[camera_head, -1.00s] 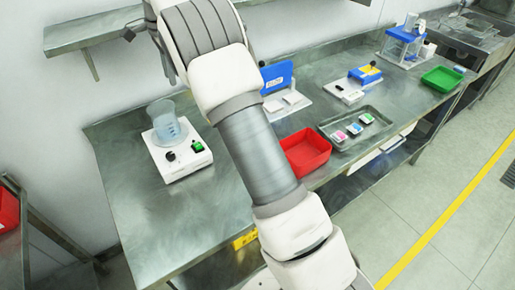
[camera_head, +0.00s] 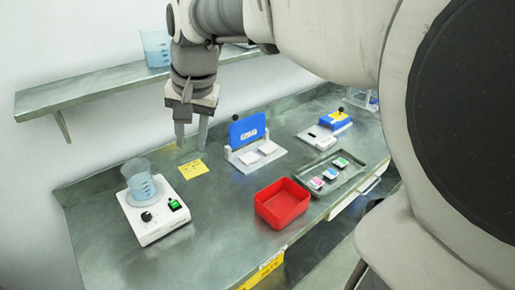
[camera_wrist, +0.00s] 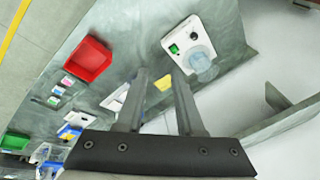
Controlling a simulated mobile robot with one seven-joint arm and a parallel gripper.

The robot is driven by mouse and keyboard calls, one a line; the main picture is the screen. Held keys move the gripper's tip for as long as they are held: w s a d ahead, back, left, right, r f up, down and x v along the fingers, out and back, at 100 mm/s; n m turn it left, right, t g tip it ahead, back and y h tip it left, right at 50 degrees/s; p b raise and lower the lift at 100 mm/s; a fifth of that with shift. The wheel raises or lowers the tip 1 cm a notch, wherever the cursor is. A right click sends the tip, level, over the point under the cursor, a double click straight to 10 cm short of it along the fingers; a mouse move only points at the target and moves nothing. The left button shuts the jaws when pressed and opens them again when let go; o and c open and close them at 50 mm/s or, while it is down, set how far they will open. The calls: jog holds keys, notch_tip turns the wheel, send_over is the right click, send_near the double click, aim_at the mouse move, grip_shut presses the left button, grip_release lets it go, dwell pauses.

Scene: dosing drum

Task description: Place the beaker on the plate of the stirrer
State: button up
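A clear beaker with bluish contents (camera_head: 140,182) stands upright on the plate of the white stirrer (camera_head: 150,226) at the left of the bench. My gripper (camera_head: 191,143) hangs above the bench, up and to the right of the beaker, apart from it. Its two fingers are spread with nothing between them. In the wrist view my gripper (camera_wrist: 160,88) is also open and empty, with the stirrer (camera_wrist: 188,42) and the beaker (camera_wrist: 203,66) beyond the fingertips. The stirrer's black knob and green switch face the front.
Another beaker (camera_head: 155,48) stands on the wall shelf (camera_head: 100,92), beside my wrist. A yellow note (camera_head: 192,169), a blue-backed stand (camera_head: 250,130), a red bin (camera_head: 282,203) and a metal tray (camera_head: 345,173) are on the bench. Bench between stirrer and red bin is clear.

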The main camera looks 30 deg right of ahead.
jog(key=s+f+n+t, duration=0.1)
jog(key=s+f+n, duration=0.1)
jog(key=s, duration=0.6)
jog(key=s+d+f+n+t, duration=0.1)
jog(key=s+f+n, duration=0.2)
jog(key=s, duration=0.5)
jog(key=shift+s+d+f+n+h, duration=0.2)
jog(key=shift+n+h, duration=0.2)
jog(key=shift+n, duration=0.4)
jog(key=shift+w, duration=0.1)
